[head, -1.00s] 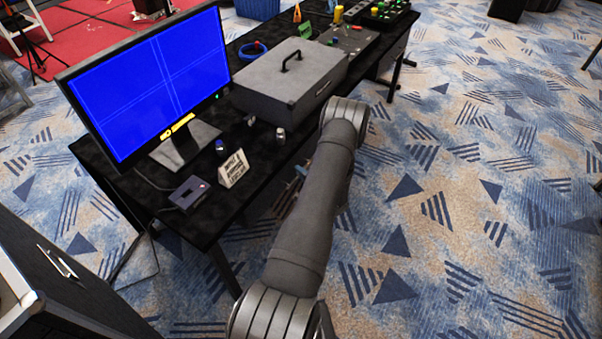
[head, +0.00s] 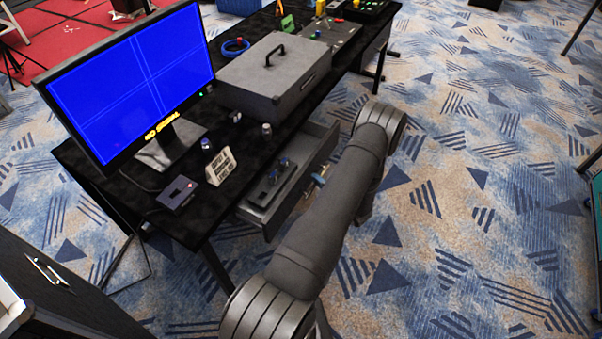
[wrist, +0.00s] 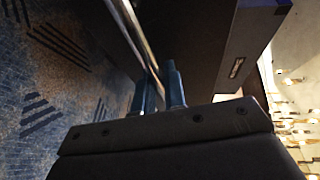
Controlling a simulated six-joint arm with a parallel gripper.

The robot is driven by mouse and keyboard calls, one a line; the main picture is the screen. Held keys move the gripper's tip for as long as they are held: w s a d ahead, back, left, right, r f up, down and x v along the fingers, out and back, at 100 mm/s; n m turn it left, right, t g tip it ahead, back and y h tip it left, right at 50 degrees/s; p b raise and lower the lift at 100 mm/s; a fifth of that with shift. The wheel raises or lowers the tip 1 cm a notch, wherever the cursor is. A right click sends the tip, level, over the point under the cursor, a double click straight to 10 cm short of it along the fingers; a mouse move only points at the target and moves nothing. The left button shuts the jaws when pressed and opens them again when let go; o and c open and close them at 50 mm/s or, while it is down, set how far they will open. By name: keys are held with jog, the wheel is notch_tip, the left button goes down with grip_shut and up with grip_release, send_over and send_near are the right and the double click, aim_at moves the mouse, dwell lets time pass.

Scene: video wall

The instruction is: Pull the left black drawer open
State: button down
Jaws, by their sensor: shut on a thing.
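The left black drawer (head: 292,205) stands pulled out from under the desk's front edge, with its inside showing. A dark block with blue-topped parts (head: 270,183) lies in it. My gripper (head: 318,178) is at the drawer's outer face, partly hidden by my arm. In the wrist view, the two blue fingers of my gripper (wrist: 162,85) stand on either side of the drawer's handle (wrist: 148,58), a pale metal bar, and are shut on it. The exact contact is dark and hard to see.
The black desk (head: 180,225) carries a monitor (head: 130,85), a grey case (head: 275,75), a small sign (head: 220,166) and small bottles. A dark cabinet (head: 50,280) stands at the lower left.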

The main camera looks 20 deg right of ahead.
jog(key=s+d, duration=1.5)
jog(key=shift+s+d, duration=0.2)
jog(key=c, duration=1.5)
grip_release()
jog(key=v, duration=1.7)
jog(key=shift+s+r, duration=0.1)
jog(key=shift+s, duration=0.05)
jog(key=x, duration=1.7)
jog(key=shift+w, duration=0.2)
jog(key=v, duration=1.7)
jog(key=shift+s, duration=0.2)
